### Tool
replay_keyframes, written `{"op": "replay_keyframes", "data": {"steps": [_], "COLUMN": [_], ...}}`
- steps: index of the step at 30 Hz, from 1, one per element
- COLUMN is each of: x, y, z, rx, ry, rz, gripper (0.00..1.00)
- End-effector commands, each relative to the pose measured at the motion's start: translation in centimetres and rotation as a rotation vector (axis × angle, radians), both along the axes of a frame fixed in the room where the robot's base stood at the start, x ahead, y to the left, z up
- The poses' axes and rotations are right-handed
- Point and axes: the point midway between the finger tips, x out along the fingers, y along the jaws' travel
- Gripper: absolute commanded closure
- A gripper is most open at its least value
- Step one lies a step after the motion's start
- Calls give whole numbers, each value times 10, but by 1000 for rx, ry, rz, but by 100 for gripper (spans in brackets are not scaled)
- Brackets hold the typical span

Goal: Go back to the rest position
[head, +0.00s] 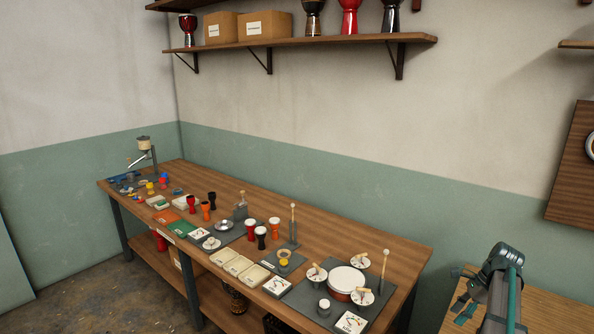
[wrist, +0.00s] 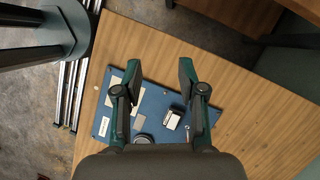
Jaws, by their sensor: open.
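My gripper (wrist: 160,82) is open and empty in the wrist view, its two fingers spread above a wooden table (wrist: 240,80). A blue board (wrist: 155,98) lies on that table below the fingers, with pale plates, a small light block (wrist: 173,119) and a round grey part on it. The fingers hide part of the board. In the head view my arm stands at the lower right over the edge of a wooden table (head: 545,308); the fingertips cannot be clearly made out there.
A long workbench (head: 330,226) along the wall carries several small goblet drums, trays and a white-topped drum (head: 346,279). A shelf (head: 300,41) above holds boxes and larger drums. Metal rails (wrist: 72,92) run left of the table in the wrist view. The table's right part is bare.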

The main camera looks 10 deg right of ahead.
Motion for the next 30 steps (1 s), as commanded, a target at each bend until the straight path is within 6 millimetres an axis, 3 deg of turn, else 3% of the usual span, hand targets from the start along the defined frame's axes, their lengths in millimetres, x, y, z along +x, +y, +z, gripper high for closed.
{"op": "replay_keyframes", "data": {"steps": [8, 14, 18, 23, 30], "x": [-2, -16, -39, -76, -154], "y": [53, 112, 168, 226, 304], "z": [-69, -139, -201, -263, -340], "rx": [-3, -3, -1, 8, 38], "ry": [7, 17, 25, 33, 44], "rz": [155, 332, 510, 721, 1059], "gripper": [60, 60, 60, 60, 60]}}
